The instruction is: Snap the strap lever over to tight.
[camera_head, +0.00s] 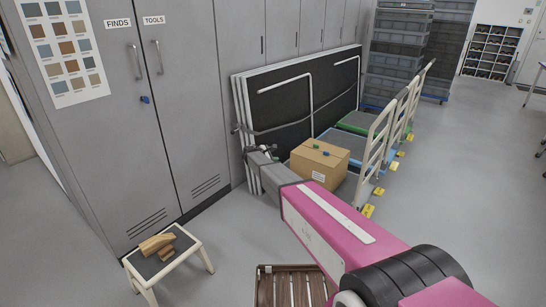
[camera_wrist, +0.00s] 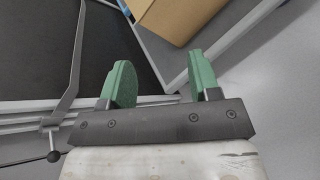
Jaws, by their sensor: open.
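The strap (camera_head: 315,119) is a grey band running across the black faces of the folded panels leaning on the cabinets. In the wrist view the strap (camera_wrist: 74,70) comes down at the left to a small lever (camera_wrist: 53,154) with a black ball knob, beside the panels' pale edges. My gripper (camera_wrist: 160,85) has two green-padded fingers, spread wide with nothing between them. The lever lies to the left of and below the fingers in that view, apart from them. In the head view my gripper (camera_head: 262,152) is small, near the panels' front edge, and the lever is hard to make out.
A cardboard box (camera_head: 320,161) sits on a trolley just right of my gripper, with more trolleys behind it. Grey cabinets (camera_head: 185,110) stand left. A small stool (camera_head: 178,262) with wooden pieces and a slatted wooden crate (camera_head: 288,270) are in front. Open floor lies right.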

